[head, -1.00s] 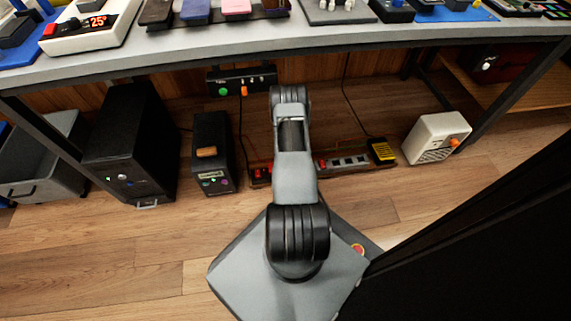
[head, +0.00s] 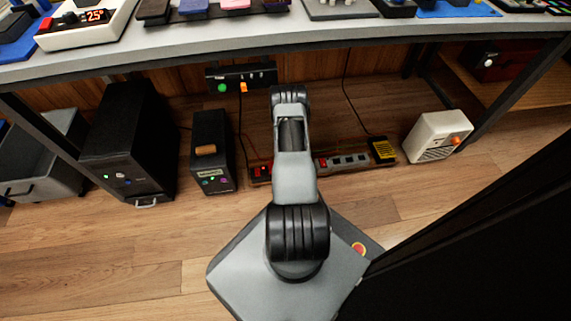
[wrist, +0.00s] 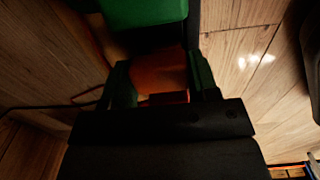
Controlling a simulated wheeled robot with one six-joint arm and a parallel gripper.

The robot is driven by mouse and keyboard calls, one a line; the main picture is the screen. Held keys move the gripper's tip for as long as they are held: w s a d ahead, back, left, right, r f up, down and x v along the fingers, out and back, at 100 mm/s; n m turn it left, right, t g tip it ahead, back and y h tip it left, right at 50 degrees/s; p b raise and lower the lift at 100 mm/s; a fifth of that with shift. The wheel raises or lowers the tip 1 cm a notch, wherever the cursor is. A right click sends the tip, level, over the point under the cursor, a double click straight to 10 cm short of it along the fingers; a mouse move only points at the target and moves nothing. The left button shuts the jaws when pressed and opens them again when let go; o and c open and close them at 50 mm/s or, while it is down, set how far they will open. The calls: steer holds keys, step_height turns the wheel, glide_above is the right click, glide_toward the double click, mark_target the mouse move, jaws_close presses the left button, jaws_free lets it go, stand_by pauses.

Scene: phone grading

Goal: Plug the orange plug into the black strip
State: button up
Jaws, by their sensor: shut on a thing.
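My gripper (wrist: 160,85) is shut on an orange block, which I take to be the orange plug (wrist: 158,72), in the wrist view. It is dim there, and its prongs do not show. In the head view my own arm hides the gripper and what it holds. A dark strip with pale sockets (head: 345,161) lies on the floor under the bench, right of my arm. A dark piece with a red light (head: 262,171) shows left of the arm; I cannot tell whether both are one strip. A green block (wrist: 145,12) is just beyond the fingertips.
A black box with green and orange knobs (head: 240,76) hangs under the bench. A black tower (head: 130,145) and a smaller black unit (head: 212,150) stand left, a yellow-and-black adapter (head: 382,150) and white heater-like box (head: 437,136) right. Cables hang behind.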

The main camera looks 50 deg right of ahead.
steer(key=shift+f, duration=0.3)
steer(key=o, duration=1.1)
